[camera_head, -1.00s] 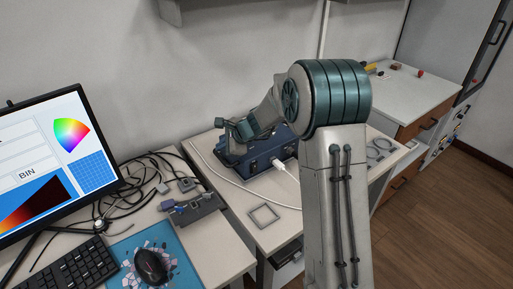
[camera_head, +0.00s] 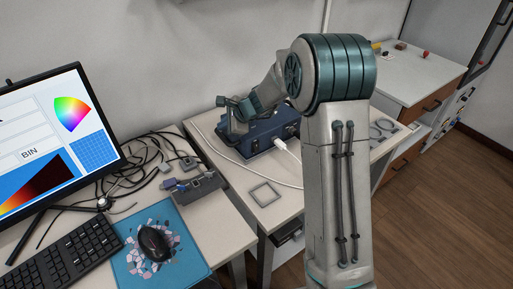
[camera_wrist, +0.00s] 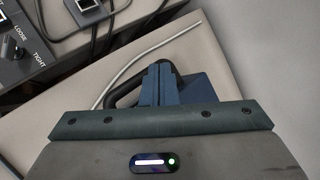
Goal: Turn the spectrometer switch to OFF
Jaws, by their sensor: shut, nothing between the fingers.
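The spectrometer appears to be the dark blue box (camera_head: 262,141) on the white table in the head view, with a white plug in its right side. My gripper (camera_head: 228,103) is at the box's left end, and my arm covers part of the box. In the wrist view my gripper's fingers (camera_wrist: 159,84) are shut and empty, over or beside a blue part of the box (camera_wrist: 198,88) and a black handle (camera_wrist: 124,93). Contact cannot be told. The spectrometer's switch and its setting cannot be made out.
Left of the box are a grey device (camera_head: 197,189), tangled cables, a monitor (camera_head: 50,145), a keyboard (camera_head: 62,255) and a mouse (camera_head: 154,243). A square frame (camera_head: 265,194) lies in front of the box. A white cable (camera_wrist: 150,55) runs beside my gripper.

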